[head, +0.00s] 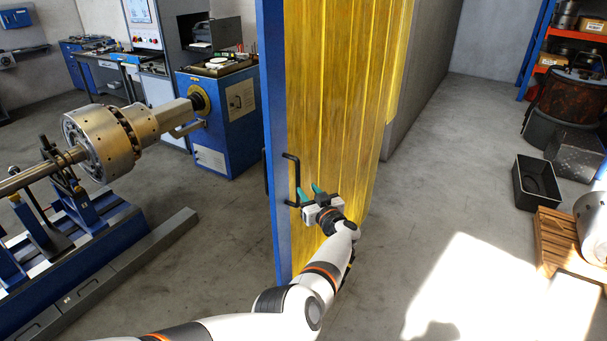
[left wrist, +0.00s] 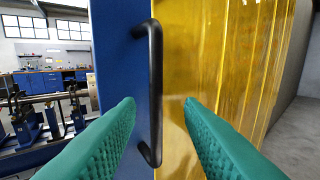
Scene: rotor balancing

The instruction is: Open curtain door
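The curtain door has yellow translucent strips (head: 340,90) and a blue edge post (head: 271,120). A black bar handle (head: 292,178) stands upright on the post. My left gripper (head: 309,192) is close to the handle's lower part, with its green fingers apart. In the left wrist view the handle (left wrist: 155,90) stands upright between the two open green fingers (left wrist: 160,110), and neither finger visibly touches it. How deep the handle sits between them is hard to tell. My right gripper is not in view.
A balancing machine with a metal rotor (head: 105,140) on blue stands is at the left. A blue cabinet (head: 222,120) stands behind the post. At the right are a black crate (head: 537,183) and a wooden pallet (head: 560,245). The floor right of the curtain is clear.

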